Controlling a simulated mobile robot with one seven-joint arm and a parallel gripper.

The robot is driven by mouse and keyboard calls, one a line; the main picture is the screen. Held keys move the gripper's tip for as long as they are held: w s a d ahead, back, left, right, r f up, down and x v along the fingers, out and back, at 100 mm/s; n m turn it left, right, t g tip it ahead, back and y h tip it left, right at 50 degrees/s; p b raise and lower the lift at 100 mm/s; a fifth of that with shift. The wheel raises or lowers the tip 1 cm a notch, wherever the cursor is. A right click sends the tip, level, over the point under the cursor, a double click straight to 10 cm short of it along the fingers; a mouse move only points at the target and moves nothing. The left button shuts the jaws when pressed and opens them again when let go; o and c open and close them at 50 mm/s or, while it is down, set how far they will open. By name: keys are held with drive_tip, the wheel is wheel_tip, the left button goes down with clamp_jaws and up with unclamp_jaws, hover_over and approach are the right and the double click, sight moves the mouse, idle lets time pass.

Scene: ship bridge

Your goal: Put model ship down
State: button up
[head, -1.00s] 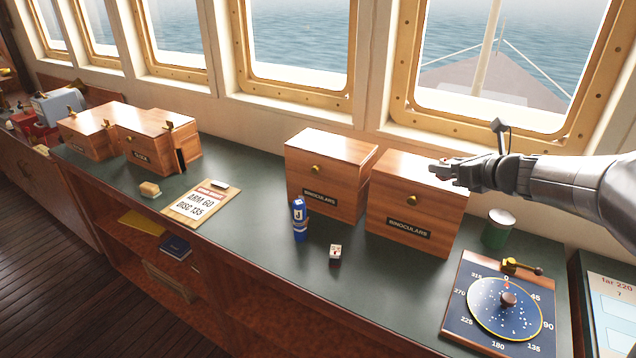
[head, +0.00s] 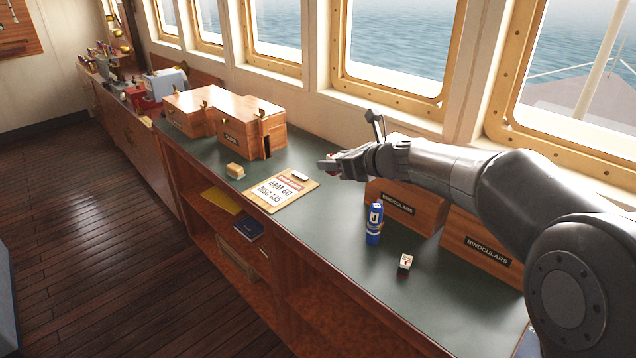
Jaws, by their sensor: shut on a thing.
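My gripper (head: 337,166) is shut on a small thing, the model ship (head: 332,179). Only a little red and pale part of it shows, and the fingers hide the rest. The gripper points left and is above the green counter (head: 338,237), to the right of the clipboard (head: 283,189) in the picture. I cannot tell exactly how high it is.
Two binoculars boxes (head: 402,204) stand partly behind my arm. Left are a wooden case (head: 240,126) and a yellow block (head: 235,171). Bare counter lies around the clipboard.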

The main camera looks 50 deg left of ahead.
hover_over(331, 241)
wheel_tip(331, 241, down, 4)
wheel_tip(331, 241, down, 19)
idle(0.6)
drive_tip(key=shift+f, duration=0.1)
drive_tip(key=o, duration=1)
drive_tip(key=shift+c, duration=0.2)
drive_tip(key=shift+d, duration=0.2)
drive_tip(key=v, duration=1.1)
drive_tip(key=shift+d+r, duration=0.25)
drive_tip(key=shift+d, duration=0.1)
